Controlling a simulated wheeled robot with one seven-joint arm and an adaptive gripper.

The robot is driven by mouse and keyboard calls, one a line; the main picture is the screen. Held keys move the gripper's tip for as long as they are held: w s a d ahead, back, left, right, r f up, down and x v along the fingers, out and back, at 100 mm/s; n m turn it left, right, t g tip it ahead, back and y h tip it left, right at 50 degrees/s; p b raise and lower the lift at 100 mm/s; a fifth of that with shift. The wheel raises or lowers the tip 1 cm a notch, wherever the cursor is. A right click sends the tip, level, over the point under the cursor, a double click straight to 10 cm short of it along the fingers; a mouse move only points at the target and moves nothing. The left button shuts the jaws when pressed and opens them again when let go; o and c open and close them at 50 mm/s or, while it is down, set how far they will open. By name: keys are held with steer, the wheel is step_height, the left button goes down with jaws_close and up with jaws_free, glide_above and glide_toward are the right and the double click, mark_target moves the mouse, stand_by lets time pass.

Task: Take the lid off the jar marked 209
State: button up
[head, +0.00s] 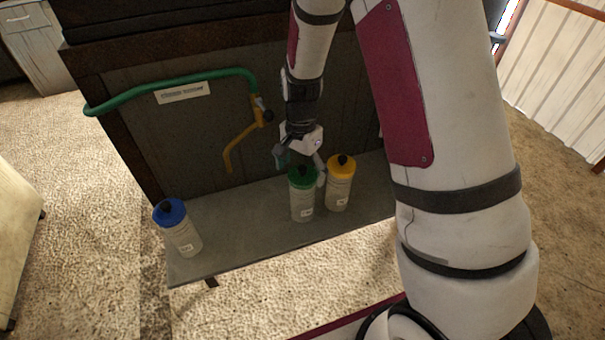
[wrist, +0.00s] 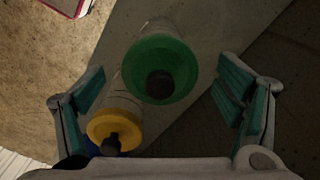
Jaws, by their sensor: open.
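Several pale jars stand upright on a grey shelf. The green-lidded jar (head: 302,205) has a black knob on its green lid (wrist: 160,56). The yellow-lidded jar (head: 339,193) stands close to its right, and its yellow lid (wrist: 98,126) shows at lower left in the wrist view. The blue-lidded jar (head: 183,238) stands apart at the left. Each jar has a small label, too small to read, so I cannot tell which is 209. My gripper (head: 300,168) is open and empty at the green lid, which appears between its fingers (wrist: 160,85) in the wrist view.
The grey shelf (head: 235,237) has clear room between the blue-lidded and green-lidded jars. A green rail (head: 165,86) with a hanging yellow hook (head: 239,142) and a white label runs along the dark panel behind. Carpet lies in front.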

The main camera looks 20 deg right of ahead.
steer(key=c, duration=1.1)
steer(key=shift+s, duration=0.1)
steer(key=shift+c, duration=0.6)
steer(key=shift+r, duration=0.1)
